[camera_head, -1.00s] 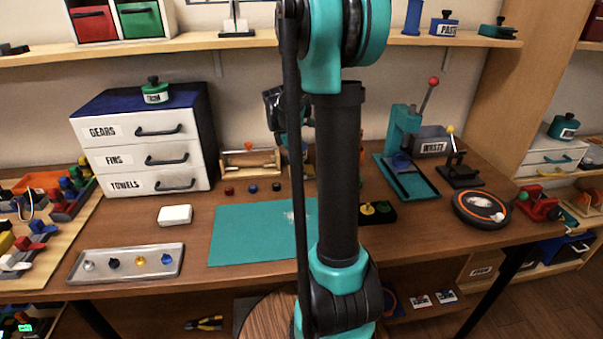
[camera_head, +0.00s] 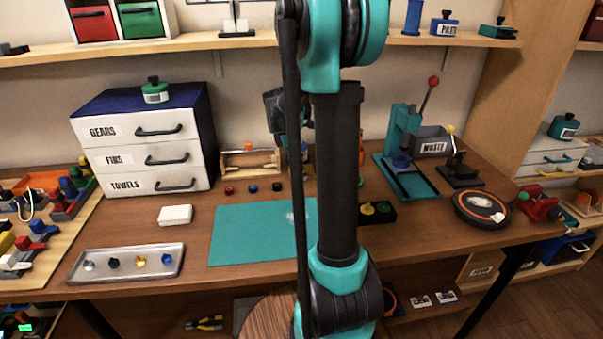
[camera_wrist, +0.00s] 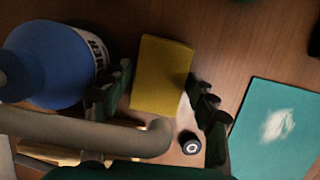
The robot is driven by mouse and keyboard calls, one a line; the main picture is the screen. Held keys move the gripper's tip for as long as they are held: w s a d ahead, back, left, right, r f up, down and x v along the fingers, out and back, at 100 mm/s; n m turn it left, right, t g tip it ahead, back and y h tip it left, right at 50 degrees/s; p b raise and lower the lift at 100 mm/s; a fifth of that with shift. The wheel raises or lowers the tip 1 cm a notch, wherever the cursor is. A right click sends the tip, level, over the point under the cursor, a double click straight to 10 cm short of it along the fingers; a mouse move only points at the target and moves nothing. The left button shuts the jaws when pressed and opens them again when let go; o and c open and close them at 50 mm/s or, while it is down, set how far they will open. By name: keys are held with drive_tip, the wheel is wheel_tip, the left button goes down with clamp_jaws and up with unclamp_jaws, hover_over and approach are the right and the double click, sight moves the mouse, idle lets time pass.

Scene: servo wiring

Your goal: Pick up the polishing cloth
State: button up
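A flat yellow rectangular piece, which looks like the polishing cloth (camera_wrist: 161,75), lies on the wooden bench in the wrist view. My gripper (camera_wrist: 158,100) is open, with one dark finger on each side of the cloth's lower part. The fingers look apart from the cloth, and their height above it is hard to tell. In the head view my arm hides the cloth and the gripper's fingertips.
A blue labelled bottle (camera_wrist: 45,62) stands close left of my gripper, and a thick grey-brown bar (camera_wrist: 90,132) crosses below. A small round dark part (camera_wrist: 190,143) sits near the right finger. The teal mat (camera_head: 250,235) lies nearby, bearing a whitish patch.

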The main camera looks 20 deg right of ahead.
drive_tip(key=c, duration=0.6)
drive_tip(key=shift+r, duration=0.1)
drive_tip(key=shift+r, duration=0.45)
drive_tip(key=r, duration=0.3)
drive_tip(key=shift+s, duration=0.3)
drive_tip(key=s+a, duration=0.1)
drive_tip(key=s, duration=0.4)
drive_tip(key=s+a, duration=0.1)
drive_tip(key=s, duration=0.5)
drive_tip(key=s+a, duration=0.1)
drive_tip(key=s, duration=0.5)
drive_tip(key=shift+a, duration=0.3)
